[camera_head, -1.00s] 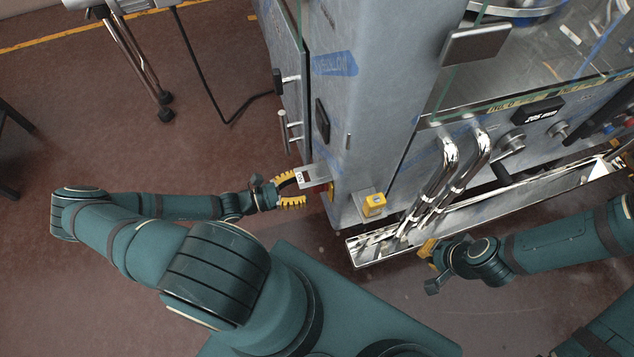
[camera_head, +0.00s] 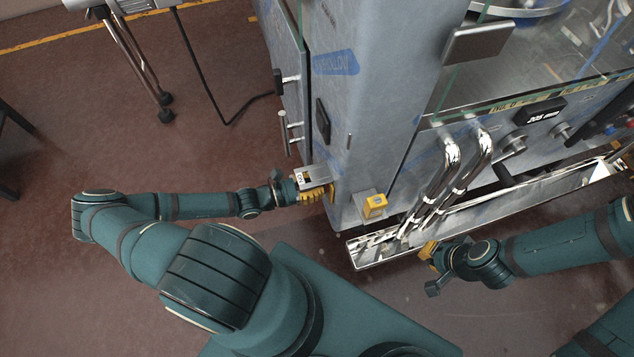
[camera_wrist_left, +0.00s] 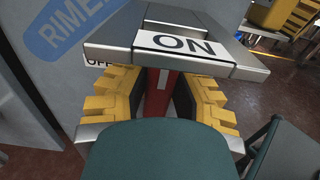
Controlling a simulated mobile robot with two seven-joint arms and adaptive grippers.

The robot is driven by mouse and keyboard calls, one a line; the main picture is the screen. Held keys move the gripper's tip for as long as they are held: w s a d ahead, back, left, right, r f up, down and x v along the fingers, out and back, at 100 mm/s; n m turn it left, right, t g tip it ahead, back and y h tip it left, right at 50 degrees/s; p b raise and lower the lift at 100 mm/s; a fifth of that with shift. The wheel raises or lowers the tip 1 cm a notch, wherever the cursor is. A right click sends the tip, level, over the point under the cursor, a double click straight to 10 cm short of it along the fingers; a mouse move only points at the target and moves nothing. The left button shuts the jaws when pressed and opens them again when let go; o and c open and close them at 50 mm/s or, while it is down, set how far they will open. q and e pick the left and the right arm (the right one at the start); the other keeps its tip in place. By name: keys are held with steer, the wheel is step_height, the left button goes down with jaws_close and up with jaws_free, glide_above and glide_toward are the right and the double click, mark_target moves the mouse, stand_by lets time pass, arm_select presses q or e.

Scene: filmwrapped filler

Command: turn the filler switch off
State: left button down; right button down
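The filler switch (camera_wrist_left: 160,92) has a red grip beneath a grey metal plate (camera_wrist_left: 235,58) labelled ON, with part of an OFF label at its left. The same plate (camera_head: 313,174) sticks out from the machine's left corner in the head view. My left gripper (camera_wrist_left: 161,85) has its yellow fingers on both sides of the red grip and looks closed on it, though the contact is partly dark. In the head view the plate hides part of this gripper (camera_head: 314,194). My right gripper (camera_head: 427,250) is near the machine's front tray, its fingers too small to judge.
The grey filler machine (camera_head: 370,90) fills the upper right, with shiny bent pipes (camera_head: 441,185) and a metal tray (camera_head: 372,254) in front. A yellow block-like part (camera_head: 374,205) is fixed right of the switch. Open floor (camera_head: 110,150) lies to the left.

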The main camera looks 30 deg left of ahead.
stand_by(0.3)
arm_select(q)
steer(key=n+p, duration=0.3)
steer(key=shift+w+r, duration=0.1)
steer(key=shift+r, duration=0.05)
steer(key=shift+n+p, duration=0.5)
steer(key=shift+n, duration=0.4)
steer(key=n, duration=0.2)
steer(key=shift+w+a+n+p, duration=0.1)
steer(key=shift+n+p, duration=0.25)
steer(key=shift+n, duration=0.05)
steer(key=n, duration=0.4)
steer(key=shift+f+n, duration=0.3)
steer(key=shift+f, duration=0.05)
steer(key=n+b, duration=0.1)
steer(key=n, duration=0.4)
steer(key=shift+a+f+n, duration=0.1)
steer(key=shift+f+n, duration=0.05)
steer(key=shift+n, duration=0.15)
